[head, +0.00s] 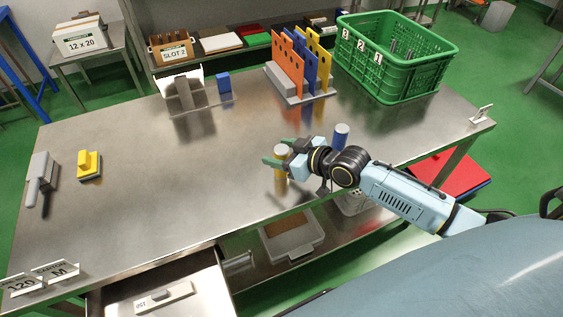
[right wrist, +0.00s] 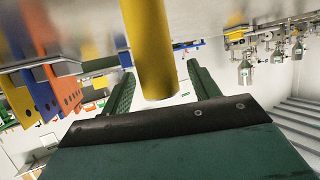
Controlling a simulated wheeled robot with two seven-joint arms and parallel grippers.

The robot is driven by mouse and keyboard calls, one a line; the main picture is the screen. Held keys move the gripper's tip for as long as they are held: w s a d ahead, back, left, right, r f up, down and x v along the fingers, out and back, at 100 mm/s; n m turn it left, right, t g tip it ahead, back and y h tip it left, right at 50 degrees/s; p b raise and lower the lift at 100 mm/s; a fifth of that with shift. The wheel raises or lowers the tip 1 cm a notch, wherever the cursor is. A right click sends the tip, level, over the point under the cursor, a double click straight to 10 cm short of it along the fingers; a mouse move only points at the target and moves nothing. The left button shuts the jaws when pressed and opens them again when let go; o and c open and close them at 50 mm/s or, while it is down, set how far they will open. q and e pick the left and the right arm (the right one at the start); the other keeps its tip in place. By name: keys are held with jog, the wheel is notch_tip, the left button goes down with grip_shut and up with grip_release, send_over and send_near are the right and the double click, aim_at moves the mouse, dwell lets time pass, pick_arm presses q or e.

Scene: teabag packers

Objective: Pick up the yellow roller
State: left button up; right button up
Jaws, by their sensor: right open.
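The yellow roller (head: 280,173) stands upright near the table's right front edge, with a pale top end. My right gripper (head: 277,152) is at it, with its green fingers open on either side of its upper part. In the right wrist view the yellow roller (right wrist: 149,45) lies between the two spread fingers, with gaps visible on both sides. Part of the roller is hidden by the gripper in the head view. My left gripper is not in view.
A blue roller (head: 341,136) stands just behind my right wrist. A green crate (head: 392,78), a rack of coloured panels (head: 300,65) and a blue block (head: 224,83) stand at the back. The table's middle is clear.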

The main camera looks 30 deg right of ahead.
jog(key=shift+x, duration=0.95)
jog(key=c, duration=1.2)
